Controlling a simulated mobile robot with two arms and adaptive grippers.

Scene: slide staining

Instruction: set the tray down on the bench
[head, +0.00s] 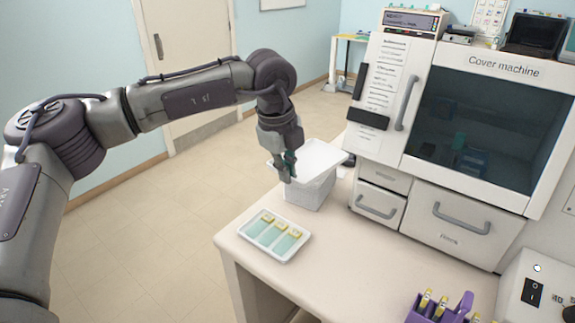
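A small white tray (285,257) holds several slides with yellow ends and teal faces. It lies flat on the bench (330,265) at its left front edge. My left gripper (286,174) points down, above and behind the tray and clear of it. It overlaps a white container in the picture. Its fingers look close together, and a teal patch shows at them; I cannot tell whether they are open or shut. My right gripper is out of view.
The white container (305,194) with a broad flat top (322,155) stands behind the tray. The cover machine (485,125) with drawers fills the right back. A purple rack (421,311) and a switch box (530,292) are at the front right. The bench's middle is clear.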

